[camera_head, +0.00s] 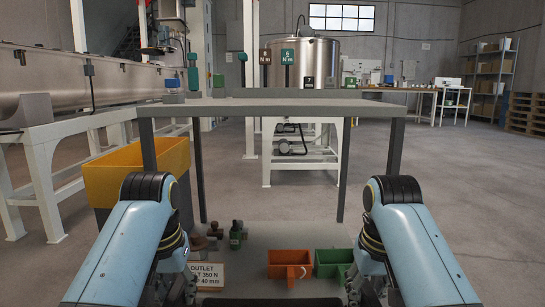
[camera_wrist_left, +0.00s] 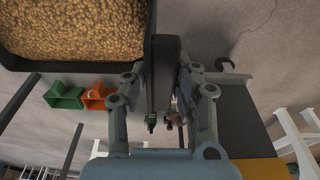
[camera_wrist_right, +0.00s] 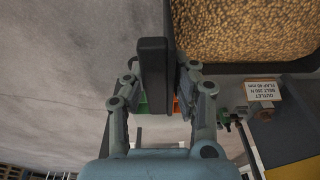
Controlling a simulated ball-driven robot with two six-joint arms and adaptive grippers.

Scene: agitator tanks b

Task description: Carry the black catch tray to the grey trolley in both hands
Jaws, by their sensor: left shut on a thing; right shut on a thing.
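The black catch tray (camera_wrist_left: 20,62) is filled with yellow-brown grains in both wrist views; the right wrist view shows its rim (camera_wrist_right: 290,67). In the head view only a dark strip of it (camera_head: 270,302) shows at the bottom edge. My left gripper (camera_wrist_left: 162,85) is shut on one black handle of the tray. My right gripper (camera_wrist_right: 153,85) is shut on the other handle (camera_wrist_right: 153,60). In the head view a grey flat-topped frame on legs (camera_head: 270,105), which looks like the grey trolley, stands ahead; its wheels cannot be made out.
A yellow bin (camera_head: 115,175) stands left, beside a long steel trough (camera_head: 90,85). Open floor (camera_head: 460,180) lies to the right.

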